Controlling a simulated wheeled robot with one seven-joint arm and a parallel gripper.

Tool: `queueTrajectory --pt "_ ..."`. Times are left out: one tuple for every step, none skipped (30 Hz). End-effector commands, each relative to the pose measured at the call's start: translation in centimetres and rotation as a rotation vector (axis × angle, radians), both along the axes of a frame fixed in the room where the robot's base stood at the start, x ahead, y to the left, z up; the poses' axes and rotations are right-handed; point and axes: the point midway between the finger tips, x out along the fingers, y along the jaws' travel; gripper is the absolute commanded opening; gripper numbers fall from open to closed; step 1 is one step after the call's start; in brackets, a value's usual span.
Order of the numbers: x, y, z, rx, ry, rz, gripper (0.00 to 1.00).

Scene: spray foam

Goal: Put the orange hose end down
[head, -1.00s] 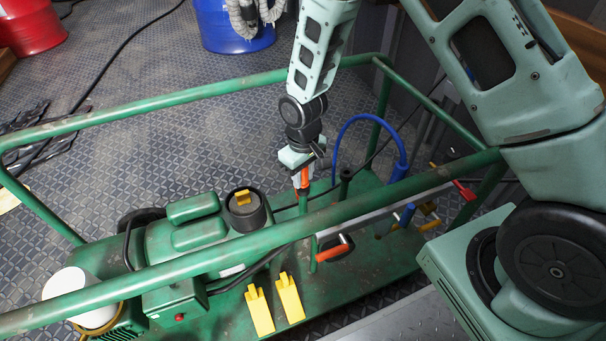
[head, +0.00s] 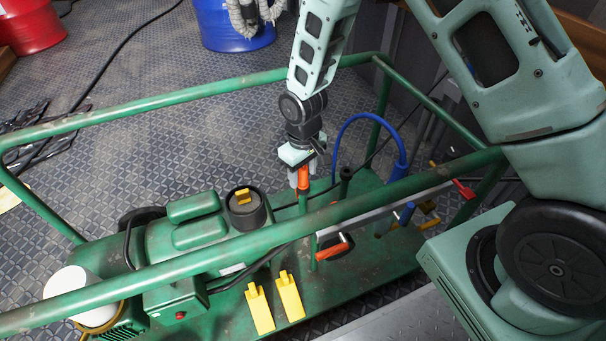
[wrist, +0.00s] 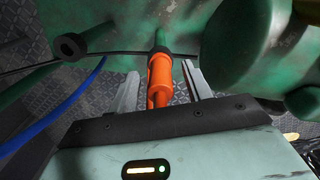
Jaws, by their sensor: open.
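The orange hose end (head: 303,178) stands roughly upright below my gripper, above the green cart's deck. It also shows in the wrist view (wrist: 160,75), with a black tip. My gripper (head: 302,182) is open, and in the wrist view its two grey fingers (wrist: 160,85) stand on either side of the orange hose end, with a gap visible on both sides. The lower part of the hose end is hidden behind the cart's front rail in the head view.
The green cart (head: 190,262) has tube rails around my gripper. A blue hose (head: 340,130) loops to the right. A green machine with a black cap (head: 248,212) stands left. Two yellow pedals (head: 274,302) lie in front. A blue drum (head: 236,28) stands behind.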

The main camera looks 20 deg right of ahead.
Motion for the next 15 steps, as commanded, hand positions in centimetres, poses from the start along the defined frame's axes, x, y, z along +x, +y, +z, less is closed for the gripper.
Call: queueTrajectory --pt "0.1 0.0 1.6 0.001 -0.003 -0.001 0.49" --pt "0.1 0.0 2.3 0.001 -0.003 -0.001 0.49" --pt "0.1 0.0 3.2 0.001 -0.002 -0.001 0.49" --pt "0.1 0.0 4.0 0.001 -0.002 -0.001 0.49" --pt "0.1 0.0 4.7 0.000 -0.003 -0.001 0.49" --pt "0.1 0.0 5.6 0.000 -0.003 -0.001 0.49" --pt "0.1 0.0 6.2 0.000 -0.003 -0.001 0.49" --pt "0.1 0.0 6.9 0.000 -0.002 0.000 0.49" --pt "0.1 0.0 7.7 0.000 -0.003 0.000 0.49" --pt "0.1 0.0 8.2 0.001 -0.003 0.000 0.49" --pt "0.1 0.0 8.7 0.001 -0.002 0.000 0.49" --pt "0.1 0.0 9.4 0.001 -0.002 0.000 0.49" --pt "0.1 0.0 9.8 0.000 -0.001 0.000 0.49" --pt "0.0 0.0 10.2 0.000 -0.001 0.001 0.49" --pt "0.0 0.0 10.6 0.000 -0.001 0.000 0.49"
